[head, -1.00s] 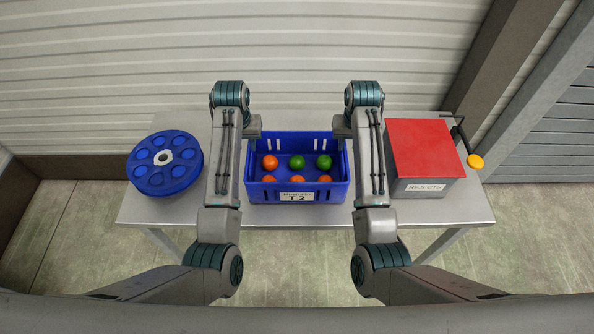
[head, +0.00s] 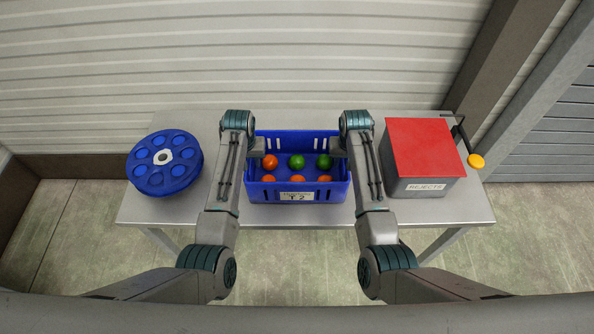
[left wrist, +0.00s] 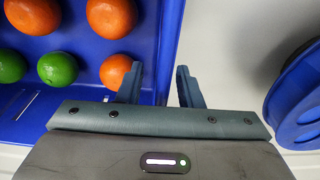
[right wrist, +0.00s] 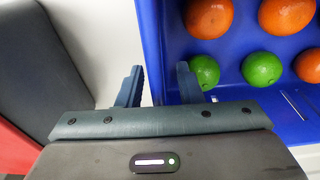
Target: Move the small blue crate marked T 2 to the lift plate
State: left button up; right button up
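The small blue crate marked T 2 (head: 258,192) stands on the steel table in the middle of the head view, with orange and green round fruits (head: 297,162) in it. My left gripper (head: 264,149) is at its left side wall. In the left wrist view my open fingers (left wrist: 158,88) straddle that wall, one inside and one outside, with gaps showing. My right gripper (head: 334,148) is at the right side wall. In the right wrist view its open fingers (right wrist: 158,86) straddle that wall likewise. I cannot make out a lift plate.
A blue slotted disc (head: 184,172) lies on the table (head: 140,208) at the left. A grey box labelled REJECTS with a red top (head: 424,148) stands at the right. Beyond it a yellow knob (head: 476,161) sticks out at the table's right edge.

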pick_arm(q)
grip_shut()
pick_arm(e)
grip_shut()
pick_arm(q)
jog(key=shift+w+r, duration=0.1)
jog(key=shift+r, duration=0.1)
pick_arm(e)
jog(key=shift+w+r, duration=0.1)
jog(key=shift+r, duration=0.1)
